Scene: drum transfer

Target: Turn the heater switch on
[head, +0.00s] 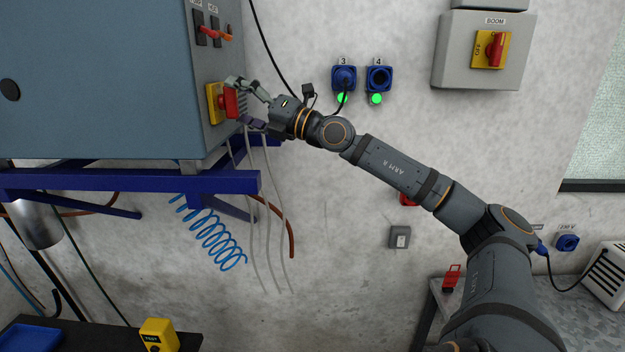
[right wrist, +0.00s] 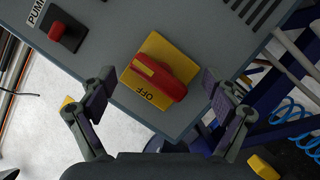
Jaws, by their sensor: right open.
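A red rotary switch (head: 230,101) on a yellow plate sits on the side face of the blue-grey cabinet. It also shows in the right wrist view as a red knob (right wrist: 168,80) on a yellow plate marked OFF. No label naming it as the heater shows. My right gripper (head: 239,102) is open in front of the switch. In the right wrist view the open fingers (right wrist: 160,100) stand on either side of the knob; I cannot tell whether they touch it. My left gripper is not in view.
Two levers with orange-red handles (head: 213,32) sit above the switch. A red control (right wrist: 68,35) marked PUMP is on the same panel. The blue support frame (head: 130,180), grey hanging cables (head: 262,220) and a blue coiled hose (head: 215,240) lie below. A BOOM switch box (head: 450,75) hangs at right.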

